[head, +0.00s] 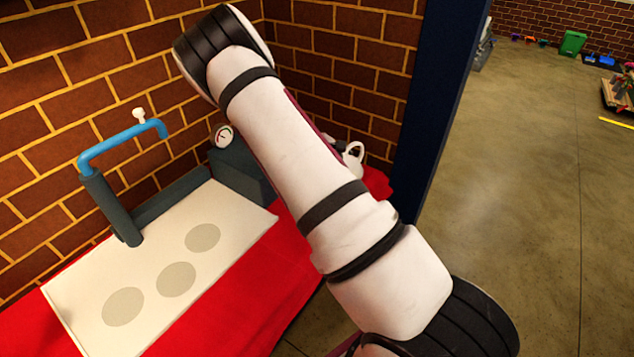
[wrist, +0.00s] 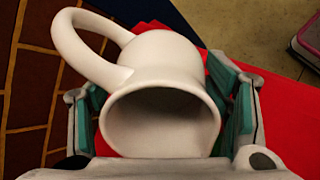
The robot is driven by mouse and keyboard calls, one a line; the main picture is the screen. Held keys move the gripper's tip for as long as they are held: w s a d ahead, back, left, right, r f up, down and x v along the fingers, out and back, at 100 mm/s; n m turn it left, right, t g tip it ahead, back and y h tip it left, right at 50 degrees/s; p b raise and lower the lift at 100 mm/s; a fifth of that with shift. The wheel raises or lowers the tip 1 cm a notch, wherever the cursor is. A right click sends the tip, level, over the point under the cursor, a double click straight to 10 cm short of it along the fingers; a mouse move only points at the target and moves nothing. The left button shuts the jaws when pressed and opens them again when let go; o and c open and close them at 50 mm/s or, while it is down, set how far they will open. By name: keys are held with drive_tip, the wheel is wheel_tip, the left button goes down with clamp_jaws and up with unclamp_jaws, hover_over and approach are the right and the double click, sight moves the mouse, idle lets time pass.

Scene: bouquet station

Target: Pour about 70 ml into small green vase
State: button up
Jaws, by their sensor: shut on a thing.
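A white jug (wrist: 160,62) with a looped handle fills the middle of the wrist view, its wide round mouth toward the camera and dark inside. My gripper (wrist: 160,92) is shut on the jug, with teal-padded fingers on both sides of its body. In the head view, part of the white jug (head: 354,157) shows behind my arm, which hides the rest of it and most of the gripper. I cannot make out a small green vase in either view. The liquid level in the jug cannot be seen.
A red-covered table (head: 235,315) bears a white board (head: 85,300) with three grey round spots. A blue tap (head: 120,143) and a dial gauge (head: 224,136) stand near the brick wall. A dark blue post (head: 437,100) rises right of my arm. Open floor (head: 540,200) lies beyond it.

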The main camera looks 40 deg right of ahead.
drive_tip(key=shift+d, duration=0.15)
idle(0.8)
drive_tip(key=shift+d+f+y, duration=0.2)
drive_tip(key=shift+f+y, duration=0.3)
drive_tip(key=shift+y, duration=0.3)
drive_tip(key=shift+s+d+f+t+y+b, duration=0.1)
drive_tip(key=shift+d+f+y+b, duration=0.15)
drive_tip(key=shift+f, duration=0.15)
drive_tip(key=shift+w+d+f+t+y+b, duration=0.1)
drive_tip(key=shift+d+f+y+b, duration=0.1)
drive_tip(key=shift+f+b, duration=0.15)
drive_tip(key=shift+s+d+f+t+y+b, duration=0.15)
drive_tip(key=shift+f+y+b, duration=0.1)
drive_tip(key=shift+f, duration=0.15)
drive_tip(key=shift+s+d+f+t+y+b, duration=0.1)
drive_tip(key=shift+d+f+t+y+b, duration=0.1)
drive_tip(key=shift+d+f+y, duration=0.5)
drive_tip(key=shift+s+d+f+t+y+b, duration=0.15)
drive_tip(key=shift+d+y, duration=0.25)
drive_tip(key=shift+y, duration=0.7)
drive_tip(key=shift+d+f+y, duration=0.35)
drive_tip(key=shift+f+y, duration=0.05)
drive_tip(key=shift+y, duration=0.5)
